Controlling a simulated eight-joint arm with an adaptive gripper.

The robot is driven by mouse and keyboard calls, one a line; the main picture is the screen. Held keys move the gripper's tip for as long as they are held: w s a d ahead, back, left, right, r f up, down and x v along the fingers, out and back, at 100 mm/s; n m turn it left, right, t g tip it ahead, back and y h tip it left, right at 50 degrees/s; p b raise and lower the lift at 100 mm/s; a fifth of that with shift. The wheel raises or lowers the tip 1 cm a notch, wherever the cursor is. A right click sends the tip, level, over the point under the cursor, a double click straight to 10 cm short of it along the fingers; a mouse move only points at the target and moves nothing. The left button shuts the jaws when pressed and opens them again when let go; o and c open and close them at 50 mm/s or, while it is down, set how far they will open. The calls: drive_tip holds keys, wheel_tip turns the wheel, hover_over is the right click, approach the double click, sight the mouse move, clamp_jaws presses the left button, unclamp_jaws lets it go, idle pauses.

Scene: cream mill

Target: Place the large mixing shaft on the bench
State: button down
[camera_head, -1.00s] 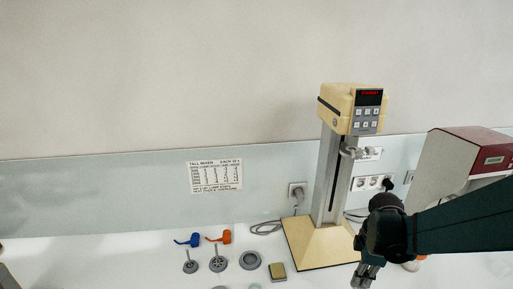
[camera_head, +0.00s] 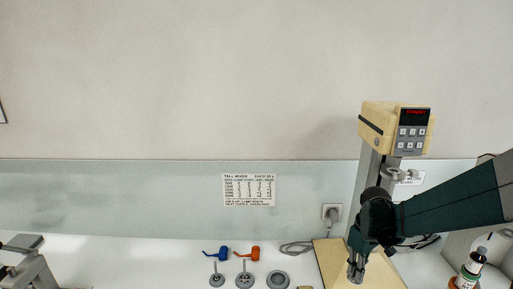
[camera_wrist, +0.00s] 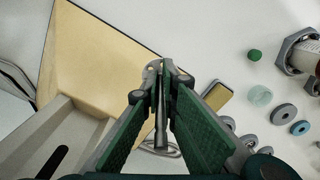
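My gripper (camera_head: 356,270) is in front of the tall mixer, above its tan base, in the head view. In the wrist view the green fingers of my gripper (camera_wrist: 163,78) are close together on a thin grey metal shaft (camera_wrist: 160,122), which appears to be the large mixing shaft. The white bench (camera_head: 185,265) lies below, with bare surface left of the small parts.
The tall mixer (camera_head: 395,125) stands on a tan base (camera_head: 330,262). Two discs with stems (camera_head: 217,281) (camera_head: 245,281), a grey ring (camera_head: 278,279), a blue clamp (camera_head: 216,253) and an orange clamp (camera_head: 247,254) lie left.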

drive_tip(key=w+a+m, duration=0.1)
drive_tip(key=w, duration=0.1)
drive_tip(key=w+a, duration=0.2)
drive_tip(key=w+a+f+m+b, duration=0.1)
drive_tip(key=w, duration=0.1)
drive_tip(key=shift+a+m, duration=0.3)
drive_tip(key=shift+a, duration=0.05)
drive_tip(key=w+a+f+m, duration=0.1)
drive_tip(key=w+a, duration=0.1)
drive_tip(key=w+a+f+m+b, duration=0.1)
drive_tip(key=w+a, duration=0.2)
drive_tip(key=w+a+f+m+b, duration=0.1)
drive_tip(key=w+a, duration=0.1)
drive_tip(key=a, duration=0.1)
drive_tip(key=shift+w+a+f+m, duration=0.1)
drive_tip(key=shift+w+m, duration=0.2)
drive_tip(key=shift+w, duration=0.1)
drive_tip(key=s+a+r+p, duration=0.2)
drive_tip(key=s, duration=1.5)
drive_tip(key=s+a+r+p, duration=0.2)
drive_tip(key=s+a, duration=0.1)
drive_tip(key=s, duration=1.5)
drive_tip(key=shift+a+r, duration=0.2)
drive_tip(key=shift+r, duration=0.1)
drive_tip(key=shift+f+b, duration=0.55)
drive_tip(key=shift+f, duration=2.6)
